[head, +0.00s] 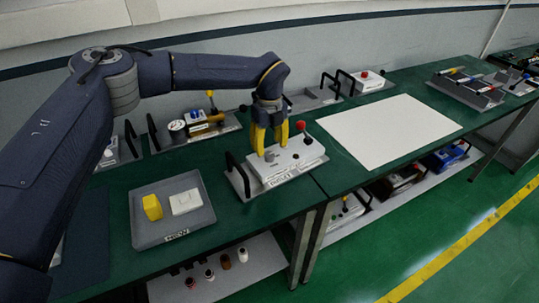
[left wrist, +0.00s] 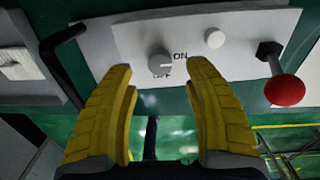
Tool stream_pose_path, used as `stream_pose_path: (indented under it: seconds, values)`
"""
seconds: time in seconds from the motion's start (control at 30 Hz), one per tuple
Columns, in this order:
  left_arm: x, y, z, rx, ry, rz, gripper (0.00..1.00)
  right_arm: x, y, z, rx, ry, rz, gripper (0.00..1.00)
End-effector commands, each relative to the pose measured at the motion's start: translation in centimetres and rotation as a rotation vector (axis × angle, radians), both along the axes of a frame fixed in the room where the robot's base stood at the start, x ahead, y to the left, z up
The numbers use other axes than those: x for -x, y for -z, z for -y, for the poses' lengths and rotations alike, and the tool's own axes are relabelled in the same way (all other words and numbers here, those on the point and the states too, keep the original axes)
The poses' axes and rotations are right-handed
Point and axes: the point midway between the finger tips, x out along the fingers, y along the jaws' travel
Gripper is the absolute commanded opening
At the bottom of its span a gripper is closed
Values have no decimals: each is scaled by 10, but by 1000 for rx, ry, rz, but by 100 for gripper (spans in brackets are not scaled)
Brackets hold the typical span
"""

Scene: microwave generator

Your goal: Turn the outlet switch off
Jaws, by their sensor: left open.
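The mark on the knob seems to point toward ON, but I cannot be sure. In the head view the white panel box (head: 286,160) sits on the green table in a grey base. My left gripper (head: 269,150) has yellow fingers, points down over the box, and is open. In the left wrist view its fingers (left wrist: 162,75) are on both sides of the knob, apart from it. My right gripper is not in view.
A grey tray (head: 173,228) holds a yellow block and a white piece. A white sheet (head: 390,130) lies to the right.

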Motion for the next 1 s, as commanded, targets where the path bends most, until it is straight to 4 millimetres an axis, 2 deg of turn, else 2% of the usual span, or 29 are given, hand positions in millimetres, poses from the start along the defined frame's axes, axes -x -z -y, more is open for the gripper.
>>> stream_pose_path:
  seconds: [0.1,0.33,0.8,0.83,1.0]
  values:
    - [1,18,0,-1,-1,-2,52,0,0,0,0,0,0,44]
    - [0,39,0,-1,0,-2,52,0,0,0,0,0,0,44]
    - [0,46,0,-1,0,1,52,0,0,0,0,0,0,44]
    - [0,46,0,-1,0,1,54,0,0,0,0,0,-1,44]
    - [0,45,0,0,0,0,34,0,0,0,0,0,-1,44]
